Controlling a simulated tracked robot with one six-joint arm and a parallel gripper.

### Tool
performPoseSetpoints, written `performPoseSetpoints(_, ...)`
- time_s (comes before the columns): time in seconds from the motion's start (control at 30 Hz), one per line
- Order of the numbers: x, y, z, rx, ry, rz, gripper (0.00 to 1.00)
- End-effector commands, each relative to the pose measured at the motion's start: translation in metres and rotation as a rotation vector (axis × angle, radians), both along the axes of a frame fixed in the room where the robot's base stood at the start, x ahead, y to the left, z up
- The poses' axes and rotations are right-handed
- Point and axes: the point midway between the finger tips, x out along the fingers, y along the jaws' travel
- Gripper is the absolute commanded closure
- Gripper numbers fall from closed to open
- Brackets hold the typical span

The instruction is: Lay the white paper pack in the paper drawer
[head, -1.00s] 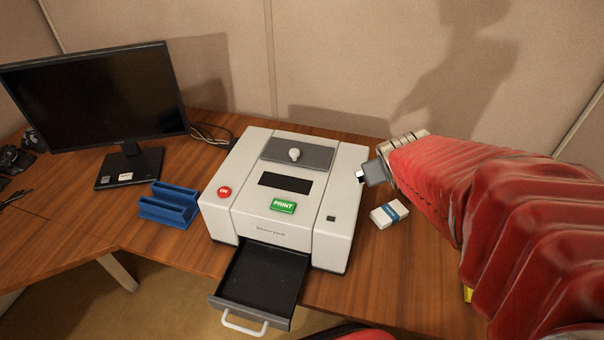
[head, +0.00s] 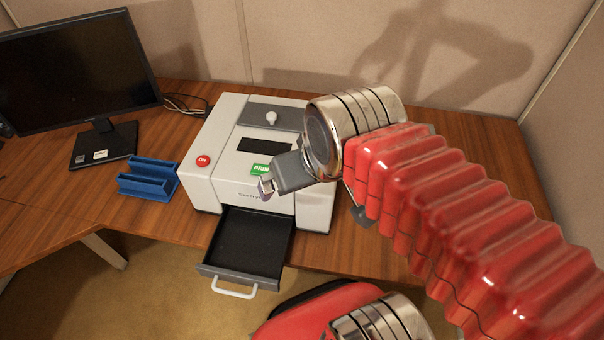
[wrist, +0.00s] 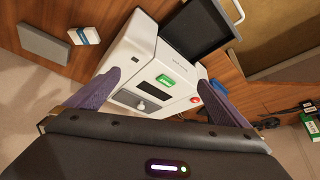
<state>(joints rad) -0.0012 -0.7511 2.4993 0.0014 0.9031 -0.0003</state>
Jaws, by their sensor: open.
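The white paper pack (wrist: 85,36) with a blue band lies on the table beside the printer in the wrist view. In the head view my arm hides it. The paper drawer (head: 248,243) is pulled out of the front of the white printer (head: 208,150), and its black tray is empty. The drawer also shows in the wrist view (wrist: 198,28). My gripper (head: 268,186) is above the printer's front right part, apart from the pack. In the wrist view my gripper (wrist: 160,92) has its fingers spread with nothing held between them.
A grey slab (wrist: 43,43) lies past the pack in the wrist view. A blue holder (head: 149,179) and a monitor (head: 80,75) stand left of the printer. The table's front edge runs below the drawer, which overhangs it. A partition wall stands behind.

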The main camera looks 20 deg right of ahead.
Motion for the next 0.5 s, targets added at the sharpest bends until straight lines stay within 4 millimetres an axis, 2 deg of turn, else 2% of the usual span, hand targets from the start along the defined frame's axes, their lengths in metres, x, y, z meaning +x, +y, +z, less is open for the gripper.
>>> performPoseSetpoints(0.27, 0.002, -0.002, 0.0, 0.006, 0.002, -0.017, 0.0)
performPoseSetpoints(0.37, 0.008, -0.005, 0.0, 0.03, 0.012, -0.073, 0.0)
performPoseSetpoints(0.5, 0.023, -0.017, 0.0, 0.096, 0.036, -0.231, 0.0)
